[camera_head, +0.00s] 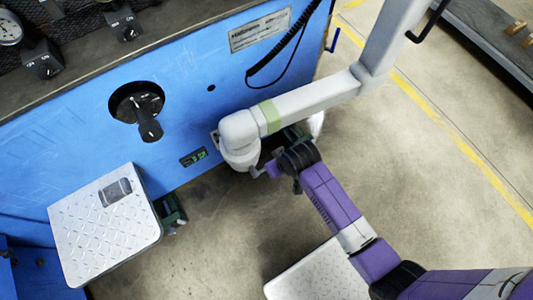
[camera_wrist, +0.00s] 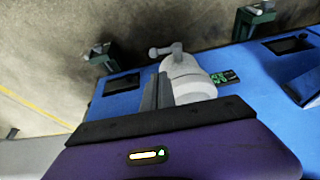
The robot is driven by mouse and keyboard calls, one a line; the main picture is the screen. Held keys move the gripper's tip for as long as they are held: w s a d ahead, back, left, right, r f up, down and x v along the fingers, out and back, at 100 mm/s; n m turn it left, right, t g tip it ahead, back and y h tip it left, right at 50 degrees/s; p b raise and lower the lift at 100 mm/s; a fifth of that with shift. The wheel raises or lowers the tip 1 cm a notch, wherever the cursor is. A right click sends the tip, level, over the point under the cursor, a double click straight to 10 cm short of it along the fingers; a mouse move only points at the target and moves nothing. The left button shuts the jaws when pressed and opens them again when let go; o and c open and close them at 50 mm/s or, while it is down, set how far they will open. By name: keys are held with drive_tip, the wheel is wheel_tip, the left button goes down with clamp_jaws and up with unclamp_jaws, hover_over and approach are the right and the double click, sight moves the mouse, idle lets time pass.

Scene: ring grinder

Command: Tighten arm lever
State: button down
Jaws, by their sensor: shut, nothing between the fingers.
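The white-grey machine arm (camera_head: 300,105) has a rounded joint (camera_head: 238,132) in front of the blue machine's lower edge. A small grey arm lever (camera_head: 257,171) sticks out at the foot of this joint. In the wrist view the lever (camera_wrist: 165,49) is a short bar with rounded ends at the far end of the white joint (camera_wrist: 186,75). My gripper (camera_head: 273,169) comes from the lower right and is close to the lever. In the wrist view my dark gripper fingers (camera_wrist: 155,93) are together and empty beside the joint. I cannot tell whether they touch the joint or lever.
The blue machine (camera_head: 180,75) carries a black rotary switch (camera_head: 148,122) and a small green display (camera_head: 193,157). A silver tread-plate step (camera_head: 105,222) is at lower left; another plate (camera_head: 318,275) is at the bottom. Concrete floor is free at right.

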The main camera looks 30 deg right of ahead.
drive_tip(key=b+x, duration=0.4)
drive_tip(key=x, duration=1)
drive_tip(key=shift+s+a, duration=0.2)
drive_tip(key=shift+s, duration=0.1)
